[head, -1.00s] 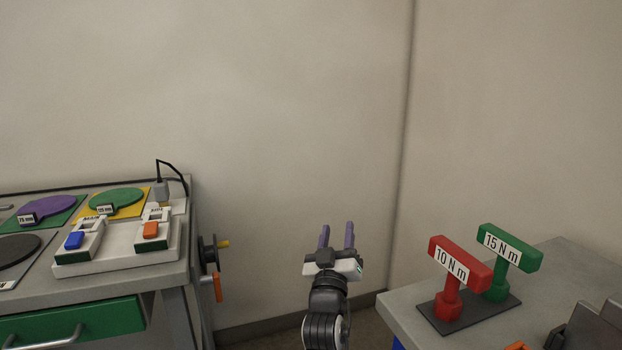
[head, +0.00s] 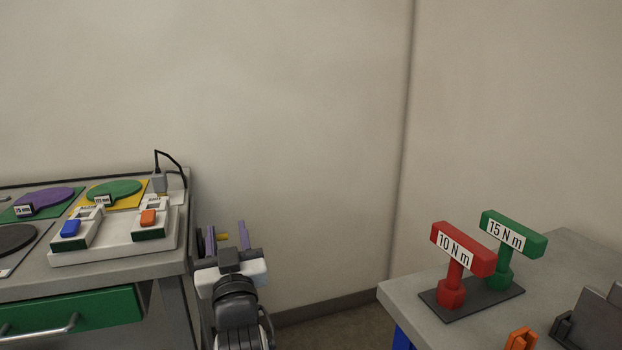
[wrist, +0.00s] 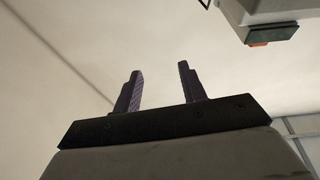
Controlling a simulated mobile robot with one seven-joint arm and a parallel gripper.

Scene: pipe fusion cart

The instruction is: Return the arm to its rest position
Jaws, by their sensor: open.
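My gripper (head: 227,238) is in the lower middle-left of the head view, just right of the left cart's edge. Its two purple fingers point up and away from me, spread apart with nothing between them. In the wrist view the fingers (wrist: 158,88) are also apart and empty, with pale wall behind them. My arm comes up from the bottom edge of the head view.
The left cart (head: 100,277) carries a white tray with two switch units (head: 150,222) and has a green drawer (head: 75,318). At right, a grey table (head: 400,294) holds red (head: 462,252) and green (head: 515,235) torque handles. Floor shows between them.

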